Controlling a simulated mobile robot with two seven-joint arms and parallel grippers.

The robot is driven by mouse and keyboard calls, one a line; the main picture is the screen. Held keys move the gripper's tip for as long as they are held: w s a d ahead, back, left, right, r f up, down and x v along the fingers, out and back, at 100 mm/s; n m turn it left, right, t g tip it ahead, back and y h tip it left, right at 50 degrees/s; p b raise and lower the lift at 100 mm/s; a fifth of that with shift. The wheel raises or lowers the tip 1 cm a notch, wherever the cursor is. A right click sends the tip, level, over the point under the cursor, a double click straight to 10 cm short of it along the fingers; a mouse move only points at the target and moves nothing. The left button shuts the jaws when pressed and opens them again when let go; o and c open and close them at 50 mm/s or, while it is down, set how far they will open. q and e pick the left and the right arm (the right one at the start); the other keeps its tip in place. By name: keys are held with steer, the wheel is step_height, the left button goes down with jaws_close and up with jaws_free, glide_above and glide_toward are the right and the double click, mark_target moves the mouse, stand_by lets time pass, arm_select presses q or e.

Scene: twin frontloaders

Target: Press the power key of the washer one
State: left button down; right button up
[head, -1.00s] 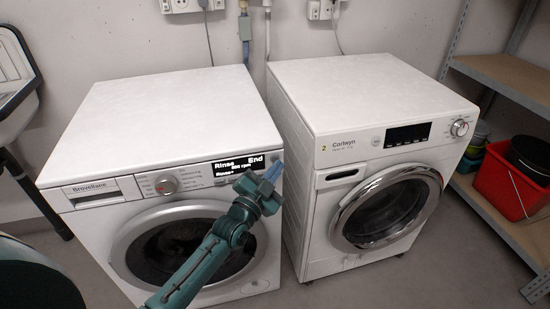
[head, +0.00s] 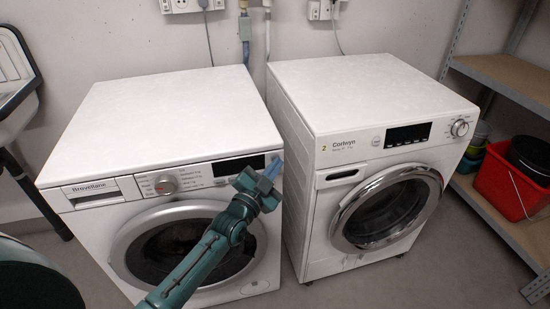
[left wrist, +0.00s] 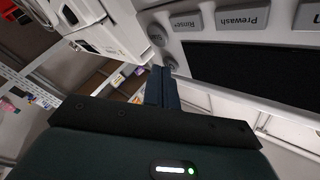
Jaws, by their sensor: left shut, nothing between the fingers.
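The left machine (head: 180,105), marked Brovellane, has a front panel with a round dial (head: 166,185) and a dark display (head: 238,166). My left gripper (head: 272,170) is shut and empty, its tips at the panel's right end, just right of the display. In the left wrist view the shut fingers (left wrist: 162,86) point at the panel beside two round keys: one close to the fingertips (left wrist: 170,62), one farther off (left wrist: 156,34). Whether the tips touch a key I cannot tell. My right gripper is out of view.
A second machine (head: 370,95), marked Cortwyn with a small 2, stands to the right across a narrow gap. Shelves (head: 510,75) with a red bucket (head: 508,185) stand at far right. The floor in front is clear.

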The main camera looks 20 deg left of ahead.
arm_select(q)
steer(key=shift+s+d+p, duration=0.3)
steer(key=shift+s+p, duration=0.1)
steer(key=shift+s, duration=0.1)
steer(key=shift+s+d+p, duration=0.55)
steer(key=shift+s, duration=0.25)
steer(key=shift+s+d+p, duration=0.55)
steer(key=shift+s+d, duration=0.05)
steer(key=shift+s, duration=0.25)
steer(key=shift+s+d+p, duration=0.55)
steer(key=shift+s, duration=0.25)
steer(key=shift+s, duration=0.1)
steer(key=shift+s+d+p, duration=0.3)
steer(key=shift+s+p, duration=0.05)
